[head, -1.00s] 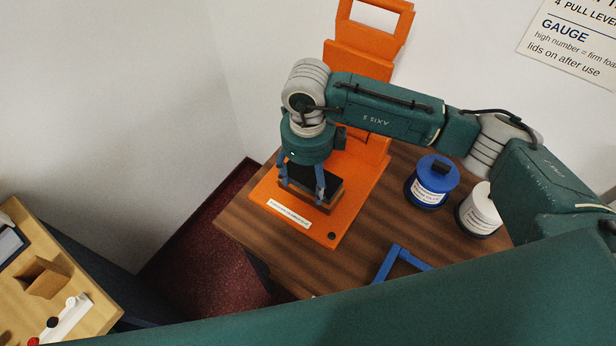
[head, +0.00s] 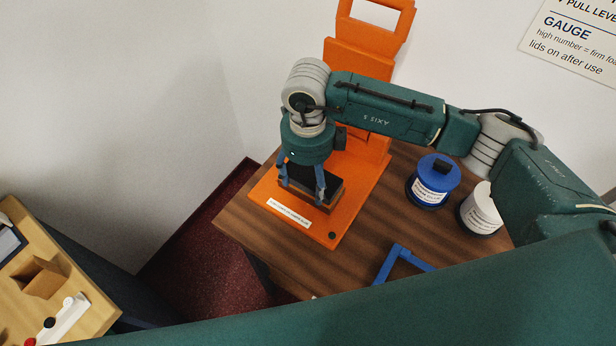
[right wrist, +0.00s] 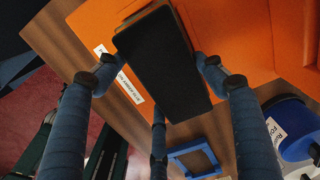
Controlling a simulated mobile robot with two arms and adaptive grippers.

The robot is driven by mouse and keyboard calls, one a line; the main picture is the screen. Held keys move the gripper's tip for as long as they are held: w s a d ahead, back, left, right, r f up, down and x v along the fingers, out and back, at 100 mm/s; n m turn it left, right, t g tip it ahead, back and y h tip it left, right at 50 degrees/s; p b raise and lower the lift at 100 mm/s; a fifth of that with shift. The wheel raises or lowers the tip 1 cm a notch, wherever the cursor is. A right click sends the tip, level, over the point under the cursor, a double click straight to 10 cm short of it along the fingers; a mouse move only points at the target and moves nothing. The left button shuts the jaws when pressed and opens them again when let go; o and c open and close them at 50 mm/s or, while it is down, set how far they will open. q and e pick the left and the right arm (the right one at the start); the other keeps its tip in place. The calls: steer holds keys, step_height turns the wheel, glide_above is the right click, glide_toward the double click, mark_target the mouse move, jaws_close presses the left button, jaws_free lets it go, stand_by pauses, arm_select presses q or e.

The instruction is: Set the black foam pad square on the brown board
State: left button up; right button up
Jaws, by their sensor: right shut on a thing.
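The black foam pad (head: 304,182) lies flat over the brown board (head: 336,198) on the orange base of a press. In the right wrist view the black pad (right wrist: 160,62) covers most of the board, with a thin brown strip (right wrist: 187,30) along its right side. My right gripper (head: 303,191) points down over them, its blue fingers shut on the pad at its sides. It also shows in the right wrist view (right wrist: 157,75). I cannot tell whether the pad touches the board. My left gripper is not in view.
The orange press (head: 358,62) rises behind the base. A blue canister (head: 434,182) and a white one (head: 482,208) stand to the right. A blue frame (head: 403,262) lies in front on the brown table (head: 375,232). A lighter table (head: 70,285) is at the lower left.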

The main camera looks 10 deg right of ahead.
steer(key=shift+f, duration=0.2)
steer(key=o, duration=1)
step_height(320, 180, up, 12)
steer(key=shift+r, duration=0.1)
